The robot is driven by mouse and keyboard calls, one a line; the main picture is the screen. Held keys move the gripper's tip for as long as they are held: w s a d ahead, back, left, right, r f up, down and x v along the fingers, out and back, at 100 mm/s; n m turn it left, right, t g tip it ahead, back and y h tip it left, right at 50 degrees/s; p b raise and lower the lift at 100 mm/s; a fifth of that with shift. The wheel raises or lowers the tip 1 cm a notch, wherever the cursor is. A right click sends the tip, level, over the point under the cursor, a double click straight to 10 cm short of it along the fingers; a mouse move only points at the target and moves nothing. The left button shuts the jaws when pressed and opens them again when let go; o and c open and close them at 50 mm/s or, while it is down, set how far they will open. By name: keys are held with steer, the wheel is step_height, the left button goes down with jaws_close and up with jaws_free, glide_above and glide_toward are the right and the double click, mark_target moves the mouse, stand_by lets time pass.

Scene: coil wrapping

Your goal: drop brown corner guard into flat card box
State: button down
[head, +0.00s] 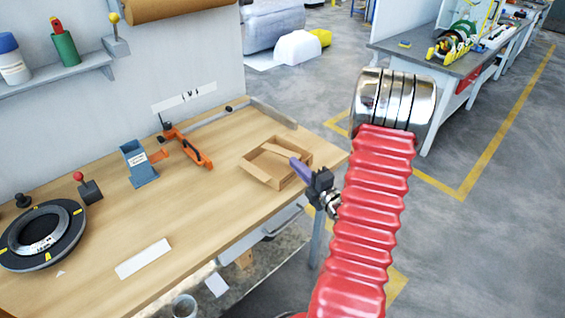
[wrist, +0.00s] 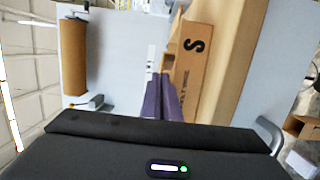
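The flat card box (head: 303,172) lies open on the wooden bench, near its right edge. In the wrist view, its brown side with a black "S" (wrist: 193,62) is just right of my fingers. My gripper (head: 295,163) reaches in from the right over the box, its purple fingers pointing to the left. A narrow brown strip (head: 277,150) lies across the box opening just past the fingertips; it may be the corner guard or a box flap. In the wrist view, my fingers (wrist: 161,85) are close together with brown card (wrist: 168,62) beyond their tips. I cannot tell whether they grip it.
An orange clamp-like tool (head: 190,148) and a blue holder (head: 139,164) stand left of the box. A black-wrapped ring (head: 40,238) and a white label (head: 143,259) lie further left. A grey bar (head: 272,112) lies behind the box. Bench surface between is clear.

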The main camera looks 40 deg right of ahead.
steer(key=c, duration=1.9)
jaws_free()
steer(key=shift+c, duration=0.2)
steer(key=shift+s+f, duration=0.1)
steer(key=s+a, duration=0.2)
steer(key=s, duration=1.1)
steer(key=shift+s, duration=0.25)
steer(key=shift+n, duration=0.3)
